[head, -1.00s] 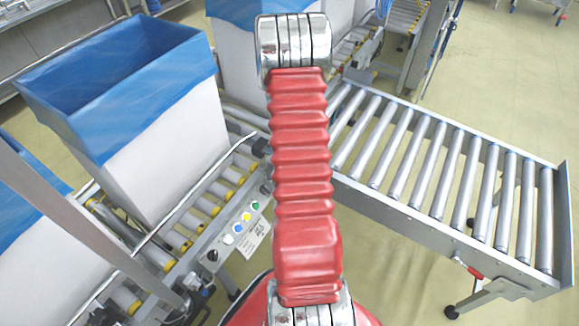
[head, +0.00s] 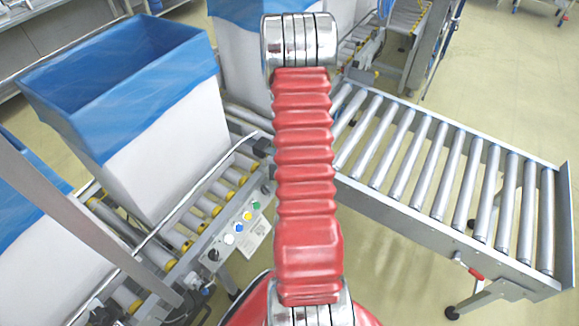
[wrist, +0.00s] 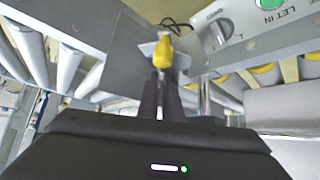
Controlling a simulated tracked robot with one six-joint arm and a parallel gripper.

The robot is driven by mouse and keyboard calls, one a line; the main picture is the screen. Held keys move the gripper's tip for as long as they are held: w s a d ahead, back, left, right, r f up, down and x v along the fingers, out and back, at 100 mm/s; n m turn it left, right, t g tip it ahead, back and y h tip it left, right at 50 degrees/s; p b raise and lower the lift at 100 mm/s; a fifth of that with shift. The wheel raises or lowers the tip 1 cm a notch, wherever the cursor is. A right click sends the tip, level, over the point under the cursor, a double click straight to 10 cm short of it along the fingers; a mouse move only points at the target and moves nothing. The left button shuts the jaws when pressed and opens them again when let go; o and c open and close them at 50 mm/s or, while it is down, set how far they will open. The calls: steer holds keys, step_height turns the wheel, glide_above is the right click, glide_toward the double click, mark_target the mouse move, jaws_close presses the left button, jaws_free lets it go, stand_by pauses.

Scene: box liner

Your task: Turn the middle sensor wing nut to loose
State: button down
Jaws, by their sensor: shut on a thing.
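In the wrist view, my gripper (wrist: 162,78) reaches up from its black body with its dark fingers close together. The fingertips are shut on a small yellow piece (wrist: 162,52), which appears to be the wing nut. It stands in front of a grey metal bracket (wrist: 133,50). The fingers partly hide it, so I cannot tell its exact turn. In the head view, my red arm covers the middle and my gripper does not show.
A control panel (head: 240,228) with coloured buttons sits on the conveyor frame. A roller conveyor (head: 440,165) extends to the right. Tall white boxes with blue liners (head: 130,90) stand on the left line. Rollers (wrist: 68,68) and metal rails lie close around my gripper.

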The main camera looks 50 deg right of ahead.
steer(key=shift+s+d+n, duration=0.1)
steer(key=shift+d+n, duration=0.1)
steer(key=shift+n, duration=0.1)
steer(key=shift+s+d+r+n+t+y, duration=0.15)
steer(key=shift+n+t+y, duration=0.5)
steer(key=shift+n, duration=0.35)
steer(key=shift+w+d+f+n+t+y, duration=0.15)
steer(key=shift+n+t+y, duration=0.3)
steer(key=shift+n+y, duration=0.45)
steer(key=shift+s+d+r+n, duration=0.1)
steer(key=shift+r+n, duration=0.05)
steer(key=shift+n, duration=0.35)
steer(key=c, duration=1.9)
jaws_free()
steer(key=shift+a, duration=0.2)
steer(key=shift+c, duration=0.2)
steer(key=v, duration=1.3)
steer(key=shift+s+r, duration=0.2)
steer(key=shift+s, duration=0.2)
steer(key=shift+d, duration=0.1)
